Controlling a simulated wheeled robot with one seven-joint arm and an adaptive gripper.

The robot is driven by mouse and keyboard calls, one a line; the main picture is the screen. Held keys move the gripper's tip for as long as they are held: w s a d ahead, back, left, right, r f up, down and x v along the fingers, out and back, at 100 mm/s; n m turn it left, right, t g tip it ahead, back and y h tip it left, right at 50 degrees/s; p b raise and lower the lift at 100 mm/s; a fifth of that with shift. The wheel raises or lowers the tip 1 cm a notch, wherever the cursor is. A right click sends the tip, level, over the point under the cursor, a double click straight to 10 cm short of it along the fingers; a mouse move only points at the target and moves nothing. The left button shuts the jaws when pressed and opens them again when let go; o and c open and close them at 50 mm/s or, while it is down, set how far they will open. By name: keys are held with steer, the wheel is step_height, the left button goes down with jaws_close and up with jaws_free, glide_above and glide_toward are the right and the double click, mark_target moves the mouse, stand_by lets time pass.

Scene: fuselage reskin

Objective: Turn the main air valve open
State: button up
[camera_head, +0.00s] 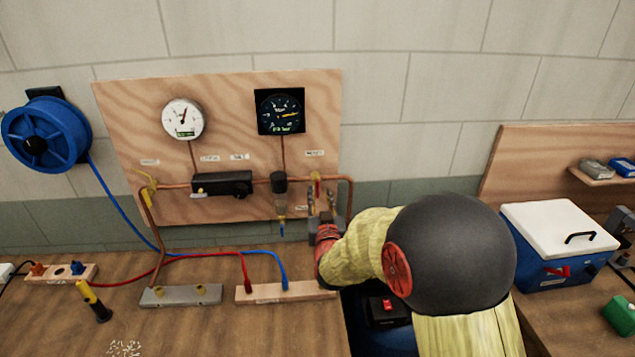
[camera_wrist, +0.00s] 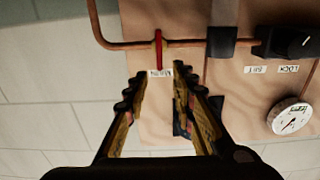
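A red valve lever (camera_wrist: 158,48) sits on the copper pipe (camera_wrist: 185,43) in the wrist view, with a small white label beside it whose text is hard to read. In the head view the same valve (camera_head: 317,184) is at the right end of the pipe run, partly behind my gripper. My gripper (camera_head: 322,193) is in front of the board just below this valve. In the wrist view its two fingers (camera_wrist: 159,80) are apart with nothing between them; the lever lies just beyond the tips, not visibly touched. A yellow-handled valve (camera_head: 148,187) is at the pipe's left end.
The plywood board (camera_head: 130,120) carries a white gauge (camera_head: 183,119), a black square dial (camera_head: 280,111), a black regulator (camera_head: 222,185) and a filter (camera_head: 280,185) close left of my gripper. A blue hose reel (camera_head: 45,140) hangs left. A blue cooler (camera_head: 560,245) stands right.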

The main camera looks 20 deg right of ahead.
mark_target(318, 183)
steer(key=shift+x, duration=3.85)
steer(key=shift+r, duration=0.15)
steer(key=shift+c, duration=1.4)
steer(key=c, duration=0.4)
